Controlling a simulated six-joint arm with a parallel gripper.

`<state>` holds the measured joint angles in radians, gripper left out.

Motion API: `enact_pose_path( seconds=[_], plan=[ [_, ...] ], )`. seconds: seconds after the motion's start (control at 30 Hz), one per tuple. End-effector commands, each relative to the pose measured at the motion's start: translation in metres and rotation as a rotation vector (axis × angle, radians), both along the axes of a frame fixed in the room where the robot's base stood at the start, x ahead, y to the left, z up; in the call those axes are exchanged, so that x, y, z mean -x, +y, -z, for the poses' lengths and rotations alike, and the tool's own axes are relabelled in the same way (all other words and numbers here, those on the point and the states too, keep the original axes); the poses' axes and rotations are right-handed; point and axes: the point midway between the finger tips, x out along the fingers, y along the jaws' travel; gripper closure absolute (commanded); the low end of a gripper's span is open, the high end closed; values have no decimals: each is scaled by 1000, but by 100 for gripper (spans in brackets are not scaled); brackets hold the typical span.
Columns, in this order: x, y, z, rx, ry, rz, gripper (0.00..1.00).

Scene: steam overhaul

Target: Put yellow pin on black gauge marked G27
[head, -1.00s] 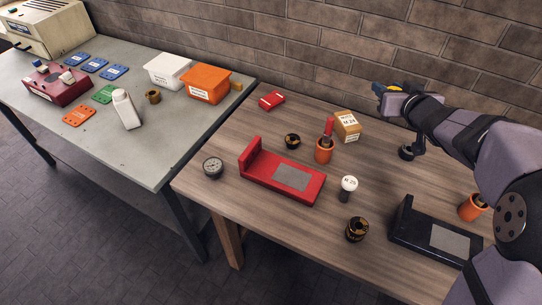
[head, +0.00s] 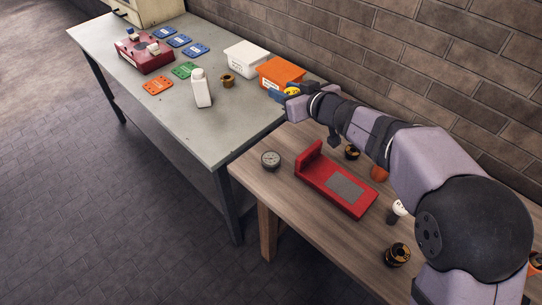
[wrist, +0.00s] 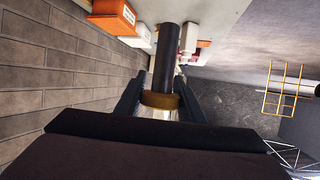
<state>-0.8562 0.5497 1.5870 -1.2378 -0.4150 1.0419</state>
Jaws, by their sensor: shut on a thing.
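My gripper (head: 285,92) is at the near end of the grey table, by the orange bin. It is shut on a dark cylindrical piece with a yellow-brass collar. In the wrist view the dark cylinder (wrist: 167,55) points away from me, and its collar (wrist: 160,100) sits between the two black fingers. I cannot tell for sure that this is the yellow pin. A round dial gauge (head: 271,160) with a dark rim lies on the wooden table's left end. No G27 mark is readable, so I cannot tell whether it is the named gauge.
A red L-shaped stand (head: 325,190) is on the wooden table, with a white-topped piece (head: 397,210) and a black-brown ring (head: 397,254). My arm hides much of that table. The grey table (head: 215,140) holds a white bottle (head: 201,90), white bin (head: 246,58) and orange bin (head: 280,72).

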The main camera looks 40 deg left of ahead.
Motion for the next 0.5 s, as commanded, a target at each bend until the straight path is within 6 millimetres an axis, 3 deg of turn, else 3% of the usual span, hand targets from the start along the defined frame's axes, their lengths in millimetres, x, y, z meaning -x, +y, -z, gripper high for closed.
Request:
enact_pose_path(
  seconds=[0.1,0.27,0.5],
  plan=[
    [25,21,-1,-2,-2,-54,100],
    [50,38,1,0,0,-103,100],
    [46,35,27,1,0,-95,100]
  ],
)
